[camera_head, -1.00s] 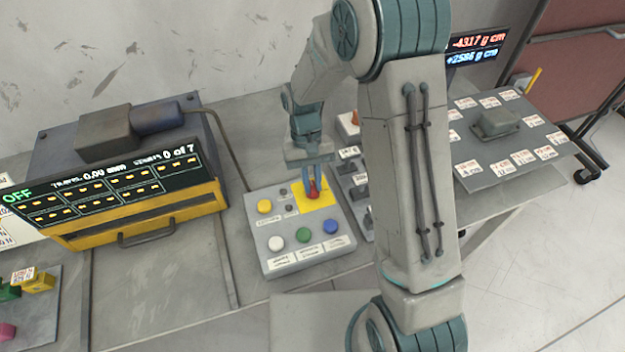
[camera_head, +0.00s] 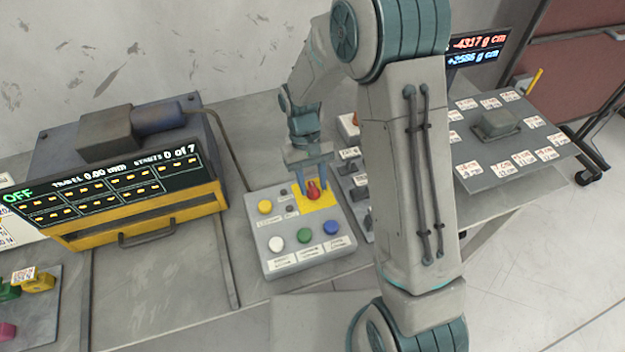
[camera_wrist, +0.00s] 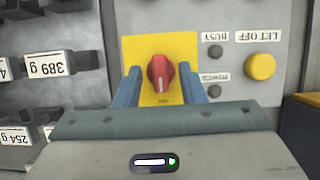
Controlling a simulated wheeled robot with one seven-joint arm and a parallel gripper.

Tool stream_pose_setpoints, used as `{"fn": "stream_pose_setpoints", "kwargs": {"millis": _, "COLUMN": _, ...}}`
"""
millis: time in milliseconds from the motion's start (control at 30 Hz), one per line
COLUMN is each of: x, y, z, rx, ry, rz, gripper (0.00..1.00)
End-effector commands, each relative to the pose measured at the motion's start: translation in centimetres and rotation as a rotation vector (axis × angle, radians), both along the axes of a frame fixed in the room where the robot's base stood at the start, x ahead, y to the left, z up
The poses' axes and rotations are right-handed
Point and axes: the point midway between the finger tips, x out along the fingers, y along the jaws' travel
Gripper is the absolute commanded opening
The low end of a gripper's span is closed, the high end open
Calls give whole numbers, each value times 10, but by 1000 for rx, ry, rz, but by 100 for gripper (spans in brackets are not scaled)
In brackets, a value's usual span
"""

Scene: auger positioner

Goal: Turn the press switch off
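The press switch is a red rotary knob (camera_head: 313,190) on a yellow square plate (camera_head: 328,201) at the top right of the grey control box (camera_head: 291,259). It also shows in the wrist view, a red knob (camera_wrist: 160,75) with a pale pointer mark on its face. My gripper (camera_head: 312,180) is open, with one blue finger on each side of the knob. In the wrist view both fingers of my gripper (camera_wrist: 160,86) stand apart from the knob, with yellow plate visible between. The dark display (camera_head: 95,185) at left reads OFF in green.
A grey plate with number labels (camera_head: 510,150) lies at the right.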

Motion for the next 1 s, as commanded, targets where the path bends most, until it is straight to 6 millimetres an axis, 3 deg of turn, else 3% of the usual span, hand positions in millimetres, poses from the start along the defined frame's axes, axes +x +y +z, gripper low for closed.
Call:
{"fn": "stream_pose_setpoints", "kwargs": {"millis": 267, "x": 4, "y": 1, "z": 9, "rx": 1, "ry": -2, "rz": -1, "gripper": 36}}
{"fn": "stream_pose_setpoints", "kwargs": {"millis": 700, "x": 39, "y": 12, "z": 96, "rx": 1, "ry": -4, "rz": 0, "gripper": 36}}
{"fn": "stream_pose_setpoints", "kwargs": {"millis": 1000, "x": 50, "y": 15, "z": 126, "rx": 0, "ry": 0, "rz": 0, "gripper": 36}}
